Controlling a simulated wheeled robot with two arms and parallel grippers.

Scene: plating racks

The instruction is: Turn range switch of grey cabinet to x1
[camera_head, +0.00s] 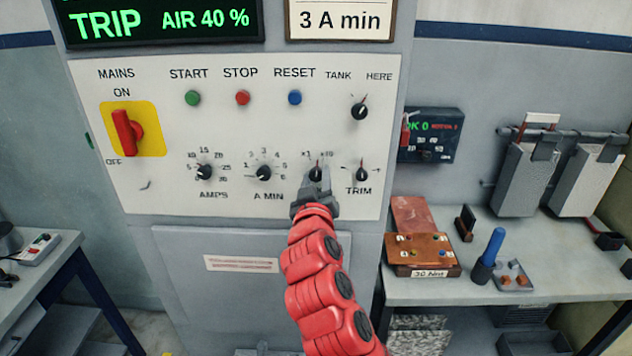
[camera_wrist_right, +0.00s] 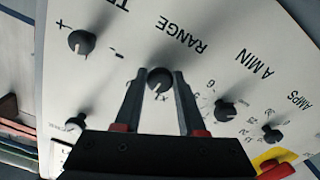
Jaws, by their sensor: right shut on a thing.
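The grey cabinet's white panel (camera_head: 240,207) faces me. The range switch (camera_head: 316,173) is a small black knob between the A MIN and TRIM knobs, with x1 at its upper left and x10 at its upper right. My right gripper (camera_head: 316,184) reaches it from below and is shut on it. In the right wrist view the switch (camera_wrist_right: 158,79) sits between the two fingertips of my right gripper (camera_wrist_right: 159,74), beneath the word RANGE. Its pale pointer mark faces the scale side; I cannot tell exactly which mark it meets. My left gripper is not in view.
The A MIN knob (camera_head: 264,172) is close on the left and the TRIM knob (camera_head: 362,174) close on the right. The red MAINS switch (camera_head: 127,132) is at far left. A bench (camera_head: 470,285) with a brown block (camera_head: 420,250) stands right of the cabinet.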

